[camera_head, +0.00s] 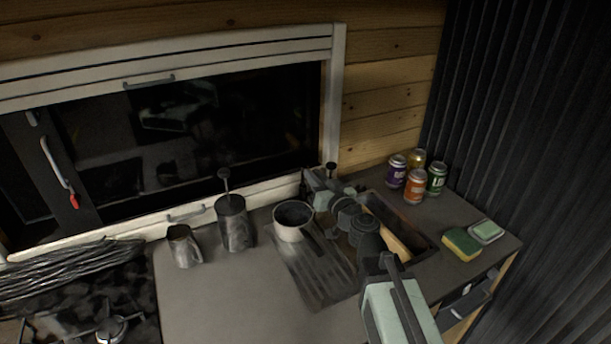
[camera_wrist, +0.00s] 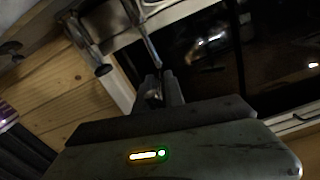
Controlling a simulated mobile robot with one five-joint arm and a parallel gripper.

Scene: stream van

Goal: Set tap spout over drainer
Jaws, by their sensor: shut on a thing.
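My gripper (camera_head: 312,182) reaches over the back of the sink (camera_head: 425,240), at the window sill by the tap (camera_head: 331,170). In the wrist view its fingers (camera_wrist: 160,88) are shut around a slim metal part, which looks like the tap spout. A metal rod (camera_wrist: 146,40) runs up from the fingers, and a thicker metal tube (camera_wrist: 88,45) stands to its left. The ribbed drainer (camera_head: 325,280) lies left of the sink. My arm hides most of the tap and part of the sink in the head view.
A pale pot (camera_head: 292,232) stands at the drainer's back end. A plunger pot (camera_head: 233,228) and a metal jug (camera_head: 185,247) stand further left. Several cans (camera_head: 415,187) stand behind the sink on the right, with a sponge (camera_head: 461,244) near the right edge. The front left counter is clear.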

